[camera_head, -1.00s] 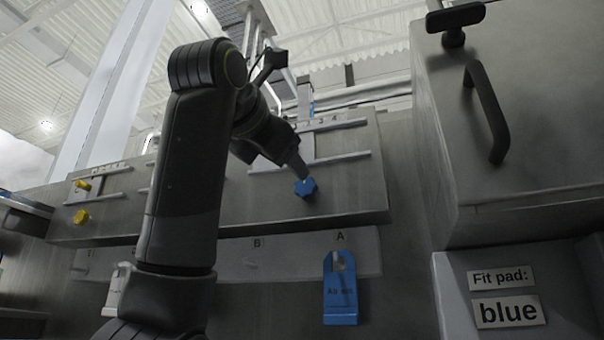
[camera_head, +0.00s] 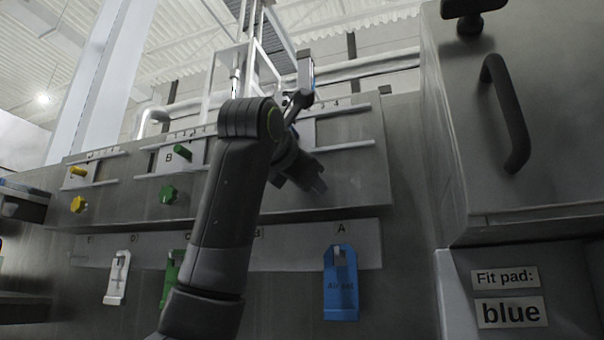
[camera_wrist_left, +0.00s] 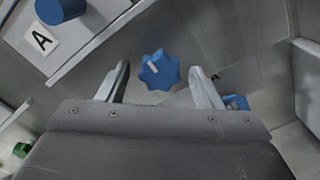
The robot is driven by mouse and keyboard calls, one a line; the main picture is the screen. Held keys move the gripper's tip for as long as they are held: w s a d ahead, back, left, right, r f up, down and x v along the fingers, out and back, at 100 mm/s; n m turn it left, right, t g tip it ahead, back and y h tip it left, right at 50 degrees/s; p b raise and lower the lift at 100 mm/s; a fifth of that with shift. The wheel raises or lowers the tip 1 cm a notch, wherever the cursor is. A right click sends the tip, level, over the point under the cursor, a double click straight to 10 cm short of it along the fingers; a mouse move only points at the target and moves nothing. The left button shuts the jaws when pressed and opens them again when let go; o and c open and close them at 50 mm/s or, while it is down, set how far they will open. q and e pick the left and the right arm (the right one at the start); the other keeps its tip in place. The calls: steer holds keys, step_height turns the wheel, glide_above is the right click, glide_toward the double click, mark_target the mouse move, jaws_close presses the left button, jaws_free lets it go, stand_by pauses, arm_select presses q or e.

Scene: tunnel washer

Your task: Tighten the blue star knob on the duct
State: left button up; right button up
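The blue star knob (camera_wrist_left: 158,70) shows in the left wrist view, with a white mark on its face. It sits on the grey duct panel, in the gap between the two fingers of my left gripper (camera_wrist_left: 160,84). The fingers stand apart with room on both sides of the knob, and I see no contact. In the head view my left gripper (camera_head: 314,182) is in front of the panel's right part and hides the knob. My right gripper is not in view.
A round blue knob (camera_wrist_left: 60,8) sits by label A. A blue tag (camera_head: 341,284) hangs below the panel. Green (camera_head: 168,194) and yellow (camera_head: 78,204) star knobs sit further left. A cabinet with a black handle (camera_head: 505,115) stands at the right.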

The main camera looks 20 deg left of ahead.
arm_select(q)
steer(key=c, duration=0.8)
steer(key=shift+m, duration=0.4)
steer(key=m+b, duration=0.1)
steer(key=m, duration=3.4)
steer(key=shift+w+f, duration=0.1)
steer(key=shift+m, duration=0.3)
